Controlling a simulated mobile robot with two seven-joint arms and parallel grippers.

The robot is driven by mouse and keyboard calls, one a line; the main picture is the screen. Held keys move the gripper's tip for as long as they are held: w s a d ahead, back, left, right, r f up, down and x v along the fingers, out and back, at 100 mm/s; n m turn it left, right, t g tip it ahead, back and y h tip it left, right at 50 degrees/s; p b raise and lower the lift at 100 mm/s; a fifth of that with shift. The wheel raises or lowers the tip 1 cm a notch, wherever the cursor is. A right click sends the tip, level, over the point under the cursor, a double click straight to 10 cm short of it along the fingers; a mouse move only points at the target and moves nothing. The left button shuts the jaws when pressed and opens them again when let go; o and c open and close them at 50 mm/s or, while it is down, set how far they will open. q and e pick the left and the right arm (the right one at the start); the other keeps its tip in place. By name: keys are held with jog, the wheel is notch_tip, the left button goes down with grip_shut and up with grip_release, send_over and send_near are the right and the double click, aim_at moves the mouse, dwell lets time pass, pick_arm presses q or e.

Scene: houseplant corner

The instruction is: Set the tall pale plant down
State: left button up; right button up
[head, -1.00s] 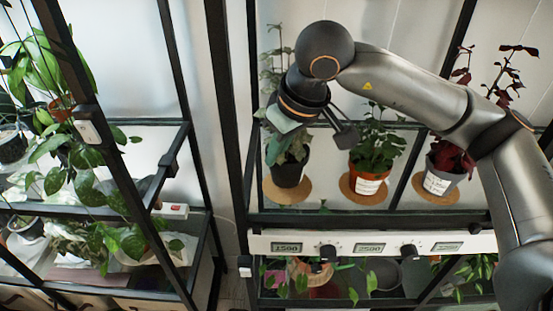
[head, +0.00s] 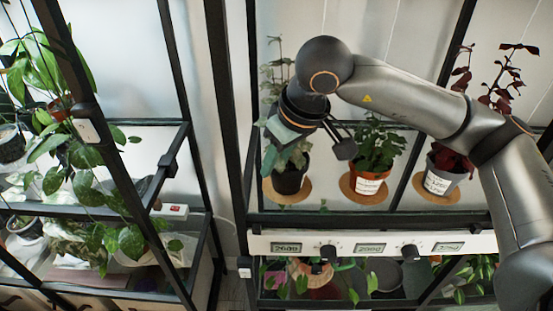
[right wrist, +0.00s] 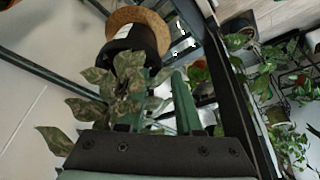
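The tall pale plant (head: 289,182), with grey-green leaves and a dark pot, is upright over a round cork mat (head: 270,194) at the left of the shelf. In the head view the pot looks down on the mat or just above it. In the right wrist view the pot (right wrist: 140,40) shows against the cork mat (right wrist: 136,15). My right gripper (head: 285,140) is at the plant just above the pot, its fingers partly hidden by leaves; it appears shut on the plant. My left gripper is not in view.
An orange pot (head: 368,185) with a green plant and a grey pot (head: 440,182) with a dark red plant stand on cork mats to the right. A white strip with displays (head: 375,245) runs along the shelf front. A black post (head: 228,100) is close on the left.

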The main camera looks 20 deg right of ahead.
jog(key=shift+r, duration=0.1)
jog(key=shift+r, duration=0.3)
jog(key=v, duration=0.7)
jog(key=shift+p, duration=0.4)
jog(key=shift+s, duration=0.15)
